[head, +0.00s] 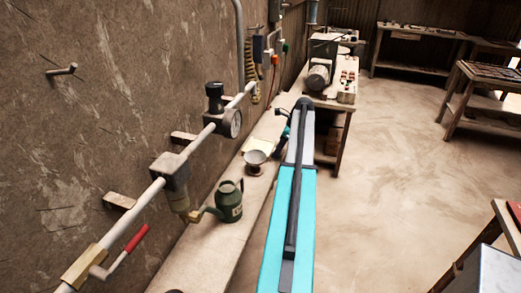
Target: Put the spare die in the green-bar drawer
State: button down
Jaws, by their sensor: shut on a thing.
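My arm's long teal and grey link runs up the middle of the head view. Behind its far end, a dark end part that looks like my gripper (280,146) shows in part, over the wall bench. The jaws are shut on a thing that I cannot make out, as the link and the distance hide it. I cannot pick out the spare die or a drawer with a green bar in this view.
A bench (205,262) along the left wall holds a green can (229,203) and a small bowl (255,162). A pipe (133,216) with a gauge (233,124) and red-handled valve (136,238) runs above. A motor table stands beyond.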

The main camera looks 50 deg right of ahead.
jog(key=shift+r, duration=0.2)
notch_tip(320, 180, up, 10)
jog(key=b, duration=0.2)
jog(key=shift+f+b, duration=0.15)
jog(key=shift+b, duration=0.25)
dwell(0.3)
dwell(0.8)
